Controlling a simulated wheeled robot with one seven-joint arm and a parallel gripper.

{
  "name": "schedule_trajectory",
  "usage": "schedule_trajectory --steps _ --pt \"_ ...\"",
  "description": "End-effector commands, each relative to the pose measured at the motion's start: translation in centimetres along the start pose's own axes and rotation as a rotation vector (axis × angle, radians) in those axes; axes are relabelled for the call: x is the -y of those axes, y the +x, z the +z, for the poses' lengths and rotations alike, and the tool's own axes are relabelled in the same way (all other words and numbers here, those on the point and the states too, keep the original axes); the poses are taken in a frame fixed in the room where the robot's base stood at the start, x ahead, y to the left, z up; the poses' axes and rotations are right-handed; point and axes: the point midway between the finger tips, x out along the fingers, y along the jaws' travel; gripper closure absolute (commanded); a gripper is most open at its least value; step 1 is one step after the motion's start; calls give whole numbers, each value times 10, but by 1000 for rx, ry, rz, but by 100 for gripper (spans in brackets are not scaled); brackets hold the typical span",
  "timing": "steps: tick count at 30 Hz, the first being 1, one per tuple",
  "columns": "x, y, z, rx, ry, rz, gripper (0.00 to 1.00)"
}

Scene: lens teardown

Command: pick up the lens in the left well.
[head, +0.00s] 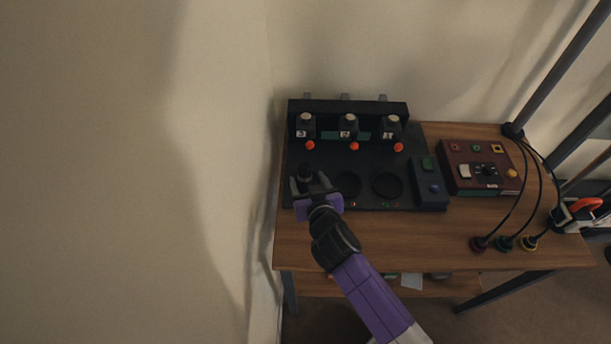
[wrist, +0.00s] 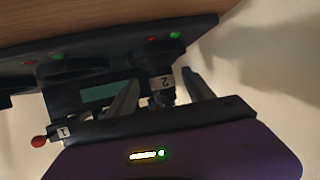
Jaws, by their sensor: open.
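The lens (head: 304,171) is a small dark cylinder standing at the left well of the black unit. My gripper (head: 308,180) is open, with its fingers on either side of the lens in the head view. No grip on the lens shows. The gripper hides the left well's floor in the head view.
The middle well (head: 347,184) and right well (head: 387,185) look empty. Behind them stands a rack (head: 348,108) with numbered dark units and orange knobs. A dark red control box (head: 480,166) and cables are at right. The wall is close at left.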

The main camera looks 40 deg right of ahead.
Motion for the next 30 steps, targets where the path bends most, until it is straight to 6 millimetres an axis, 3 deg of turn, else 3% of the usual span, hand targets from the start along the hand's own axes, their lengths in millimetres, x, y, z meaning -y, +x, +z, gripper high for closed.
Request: schedule_trajectory --steps 7,16,25,30 --pt "1 28 0 0 -1 -1 39" --pt "1 32 1 0 -1 -1 41" --pt "1 31 2 2 -1 -1 100" --pt "1 31 3 3 -1 -1 100"
